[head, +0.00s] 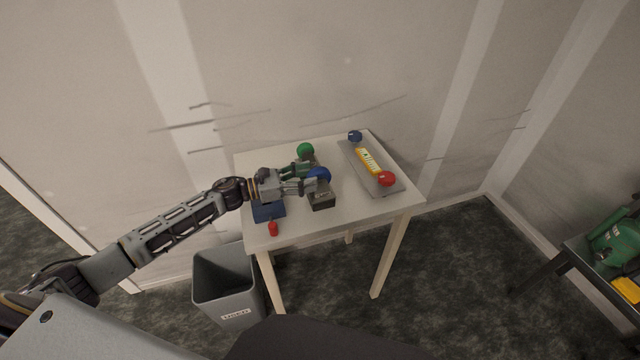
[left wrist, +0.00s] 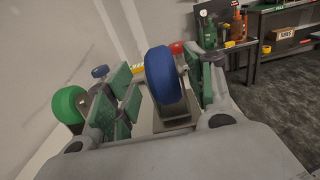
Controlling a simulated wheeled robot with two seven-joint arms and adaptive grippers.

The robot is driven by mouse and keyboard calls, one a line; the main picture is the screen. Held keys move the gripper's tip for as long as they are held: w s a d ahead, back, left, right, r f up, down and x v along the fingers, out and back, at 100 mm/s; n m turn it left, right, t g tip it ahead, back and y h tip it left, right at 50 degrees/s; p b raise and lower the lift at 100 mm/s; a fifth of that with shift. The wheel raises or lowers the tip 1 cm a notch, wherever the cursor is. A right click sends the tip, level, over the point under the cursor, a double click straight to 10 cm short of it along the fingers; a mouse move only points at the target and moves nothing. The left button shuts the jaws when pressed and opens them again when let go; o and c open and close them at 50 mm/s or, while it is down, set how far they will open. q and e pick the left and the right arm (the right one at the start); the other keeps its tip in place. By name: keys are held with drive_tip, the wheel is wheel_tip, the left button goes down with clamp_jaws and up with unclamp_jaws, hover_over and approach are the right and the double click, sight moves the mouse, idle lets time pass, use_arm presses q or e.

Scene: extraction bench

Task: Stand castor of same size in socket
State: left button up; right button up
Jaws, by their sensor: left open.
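A blue castor wheel (head: 320,174) stands upright at a dark block (head: 321,200) on the white table. In the left wrist view the blue wheel (left wrist: 163,75) is between the fingers of my left gripper (head: 308,178), which is open; I cannot tell whether either finger touches it. A green castor wheel (head: 305,149) stands just behind; it also shows left of the fingers in the left wrist view (left wrist: 68,103). A grey board (head: 372,188) at the right bears a smaller dark blue castor (head: 355,136) and a red castor (head: 387,178). My right gripper is not in view.
A yellow marked strip (head: 368,160) lies on the grey board. A blue item (head: 268,212) and a small red item (head: 273,229) are at the table's front left. A grey bin (head: 226,290) stands below. The table's front right is clear.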

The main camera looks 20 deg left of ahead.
sight(320, 171)
use_arm(q)
drive_tip(key=shift+w+d+r+p, duration=0.3)
drive_tip(key=shift+w+d+r, duration=0.05)
drive_tip(key=shift+d, duration=0.3)
drive_tip(key=x, duration=0.2)
drive_tip(key=shift+w+d+r+p, duration=0.1)
drive_tip(key=shift+w+d+p, duration=0.1)
drive_tip(key=shift+p, duration=0.15)
drive_tip(key=shift+d, duration=0.2)
clamp_jaws()
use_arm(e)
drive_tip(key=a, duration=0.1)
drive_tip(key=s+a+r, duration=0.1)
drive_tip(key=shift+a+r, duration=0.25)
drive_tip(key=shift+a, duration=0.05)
use_arm(q)
drive_tip(key=shift+w+r, duration=0.1)
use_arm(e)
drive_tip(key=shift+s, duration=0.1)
